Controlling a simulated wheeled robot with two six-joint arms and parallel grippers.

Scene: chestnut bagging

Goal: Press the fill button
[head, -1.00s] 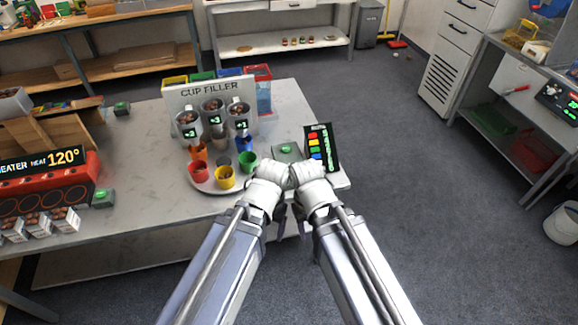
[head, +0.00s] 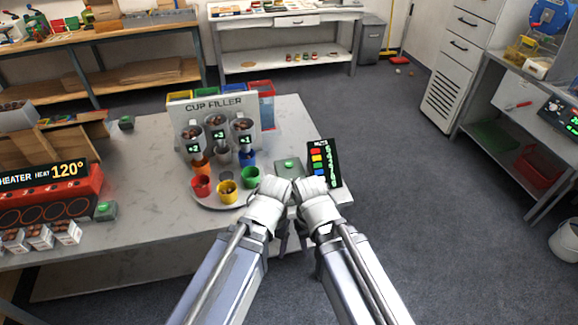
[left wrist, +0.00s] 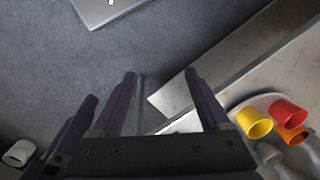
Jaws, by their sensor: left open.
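A grey box with a green button (head: 289,164) sits on the table right of the cups, just beyond my wrists in the head view. I cannot read a label on it. The white CUP FILLER panel (head: 212,105) stands behind the tray. My left gripper (head: 281,245) and right gripper (head: 304,240) hang close together near the table's front edge, on the near side of the button box. In the left wrist view my left gripper (left wrist: 165,85) is open and empty, fingers apart. My right gripper's fingers are mostly hidden by its arm.
Red (head: 201,187), yellow (head: 227,192) and green (head: 250,177) cups stand on the round tray left of my grippers. A dark menu board (head: 325,163) stands right of the button box. Other green-button boxes sit by the heater (head: 105,210) and at the table's back left (head: 126,122).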

